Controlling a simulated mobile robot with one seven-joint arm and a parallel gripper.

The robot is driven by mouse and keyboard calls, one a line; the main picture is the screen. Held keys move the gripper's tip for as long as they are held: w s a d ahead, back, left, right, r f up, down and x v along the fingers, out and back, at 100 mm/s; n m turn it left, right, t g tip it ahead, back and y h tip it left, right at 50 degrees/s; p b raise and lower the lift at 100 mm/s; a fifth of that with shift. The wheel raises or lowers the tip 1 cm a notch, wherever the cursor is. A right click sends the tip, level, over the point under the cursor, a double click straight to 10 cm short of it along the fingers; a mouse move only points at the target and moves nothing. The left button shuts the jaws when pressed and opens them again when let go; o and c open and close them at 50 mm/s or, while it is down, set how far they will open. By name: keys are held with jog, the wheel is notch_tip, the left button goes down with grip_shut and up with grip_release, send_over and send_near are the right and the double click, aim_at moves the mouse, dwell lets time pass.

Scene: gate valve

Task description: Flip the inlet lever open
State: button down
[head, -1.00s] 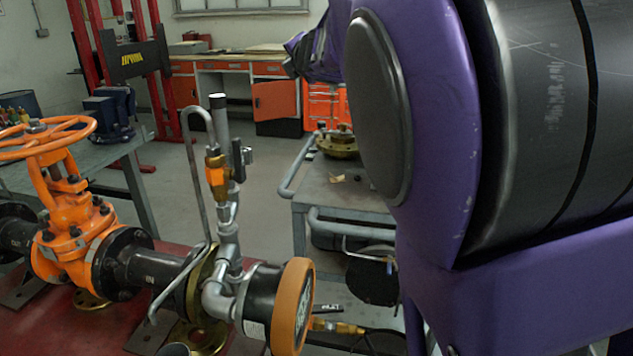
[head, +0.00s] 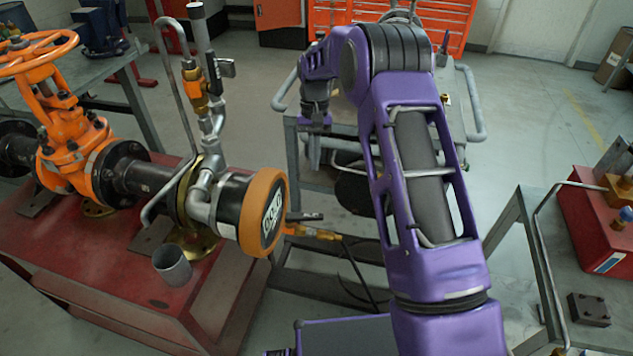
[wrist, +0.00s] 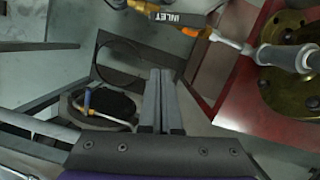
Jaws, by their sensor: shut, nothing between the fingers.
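The inlet lever is a black handle marked INLET (wrist: 178,18) at the top of the wrist view, lying roughly crosswise. It also shows in the head view as a short dark bar (head: 305,216) beside the orange-rimmed pipe end. Its small orange and brass valve body (head: 314,232) is just below the bar, with a black hose hanging from it. My gripper (wrist: 160,75) is shut and empty, its two fingers together. The fingertips appear below the lever in the wrist view, apart from it. In the head view my gripper (head: 313,150) is behind and above the lever.
The pipe end cap (head: 264,213) stands left of the lever, above a red bench (head: 110,275). An upright pipe carries another valve with a black handle (head: 226,68). A grey cart (head: 350,140) stands behind. An orange gate valve (head: 70,150) is farther left.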

aim_at(316, 214)
jog(key=s+f, duration=0.6)
jog(key=f, duration=0.3)
jog(key=shift+a, duration=0.3)
jog(key=shift+s, duration=0.1)
jog(key=shift+s+d+m+y, duration=0.1)
jog(key=shift+s+m+y, duration=0.1)
jog(key=shift+s+m, duration=0.5)
jog(key=shift+s+d+m+y, duration=0.1)
jog(key=shift+s+m+y, duration=0.2)
jog(key=shift+m, duration=0.6)
jog(key=shift+w, duration=0.1)
jog(key=shift+w+a+b, duration=0.25)
jog(key=shift+w+b, duration=0.1)
jog(key=shift+w, duration=0.3)
jog(key=shift+w, duration=0.1)
